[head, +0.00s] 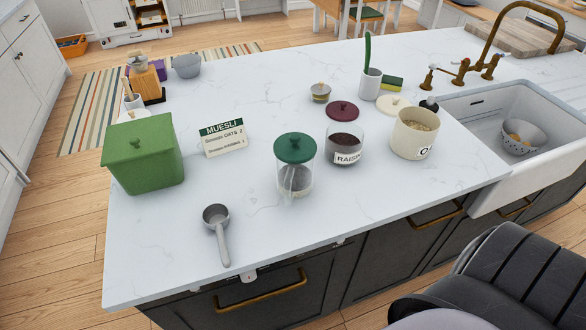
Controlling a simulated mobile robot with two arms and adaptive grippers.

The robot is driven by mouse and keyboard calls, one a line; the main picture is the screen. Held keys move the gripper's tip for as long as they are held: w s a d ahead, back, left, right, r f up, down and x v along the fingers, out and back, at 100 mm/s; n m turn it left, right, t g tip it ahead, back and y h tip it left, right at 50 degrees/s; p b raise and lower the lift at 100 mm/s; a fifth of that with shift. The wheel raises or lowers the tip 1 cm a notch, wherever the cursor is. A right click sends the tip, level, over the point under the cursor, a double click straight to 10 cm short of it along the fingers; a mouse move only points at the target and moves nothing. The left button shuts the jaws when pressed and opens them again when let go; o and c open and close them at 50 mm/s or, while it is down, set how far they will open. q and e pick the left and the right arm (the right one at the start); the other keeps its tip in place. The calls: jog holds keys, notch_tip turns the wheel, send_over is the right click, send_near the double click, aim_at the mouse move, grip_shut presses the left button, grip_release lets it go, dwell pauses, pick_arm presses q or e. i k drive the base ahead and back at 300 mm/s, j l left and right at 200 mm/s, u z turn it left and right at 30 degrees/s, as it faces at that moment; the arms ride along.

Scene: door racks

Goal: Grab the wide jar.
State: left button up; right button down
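Several jars stand on the white counter (255,220). The widest looks like the cream open jar (404,143), filled with pale oats and carrying a partly visible label starting with "O". To its left is a clear open jar (359,152) with dark contents, labelled "RAISIN…". Further left is a clear jar with a green lid (295,147), with something whisk-like showing in or behind it. I cannot tell for certain which one is called the wide jar. Neither of my grippers shows in the head view.
A green lidded box (145,165), a "MUESLI" card (224,139) and a metal scoop (217,219) are at the left. A dark red lid (342,110) and a cream lid (391,105) lie behind the jars. A white sink (482,184) is right; dark padded seating (510,275) is in front.

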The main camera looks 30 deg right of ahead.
aim_at(294, 181)
jog(key=k+l+u, duration=0.1)
jog(key=k+l, duration=0.8)
jog(key=i+j, duration=0.35)
jog(key=i, duration=0.05)
